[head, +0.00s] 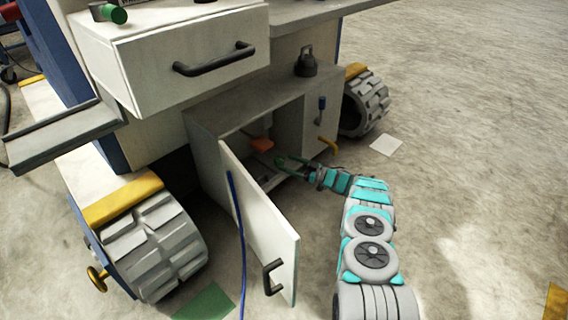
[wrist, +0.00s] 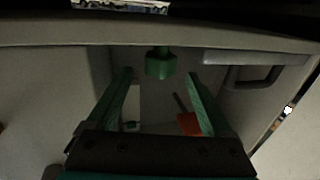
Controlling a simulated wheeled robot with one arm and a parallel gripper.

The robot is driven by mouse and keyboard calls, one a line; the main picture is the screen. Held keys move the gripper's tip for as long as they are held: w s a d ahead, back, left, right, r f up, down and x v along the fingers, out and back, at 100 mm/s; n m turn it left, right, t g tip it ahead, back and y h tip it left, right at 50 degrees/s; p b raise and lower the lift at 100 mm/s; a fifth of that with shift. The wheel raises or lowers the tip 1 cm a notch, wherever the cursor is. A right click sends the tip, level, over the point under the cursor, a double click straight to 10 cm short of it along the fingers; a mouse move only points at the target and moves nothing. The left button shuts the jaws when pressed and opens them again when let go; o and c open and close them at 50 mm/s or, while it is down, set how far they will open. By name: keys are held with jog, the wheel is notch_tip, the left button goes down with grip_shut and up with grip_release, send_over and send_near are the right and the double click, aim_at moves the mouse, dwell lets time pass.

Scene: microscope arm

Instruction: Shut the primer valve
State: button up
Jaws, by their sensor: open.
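My gripper (head: 283,163) reaches from the right into the open front of a low grey cabinet (head: 203,150). Its green fingers also show in the wrist view (wrist: 160,77), spread apart with nothing gripped. Inside the cabinet is an orange-red piece (head: 262,145), perhaps the primer valve's handle. In the wrist view a red piece (wrist: 189,124) with a thin dark stem shows low, beside and partly behind the right finger. A green knob-like part (wrist: 160,65) shows beyond and between the fingertips. Which part is the primer valve I cannot tell for certain.
The cabinet door (head: 262,225) stands open left of my arm, with a dark handle. A drawer (head: 190,60) juts out above. Open floor (head: 480,150) lies right.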

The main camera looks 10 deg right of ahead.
aim_at(280, 163)
jog(key=shift+x, duration=1.4)
jog(key=shift+c, duration=0.3)
grip_shut()
jog(key=shift+s+r, duration=0.1)
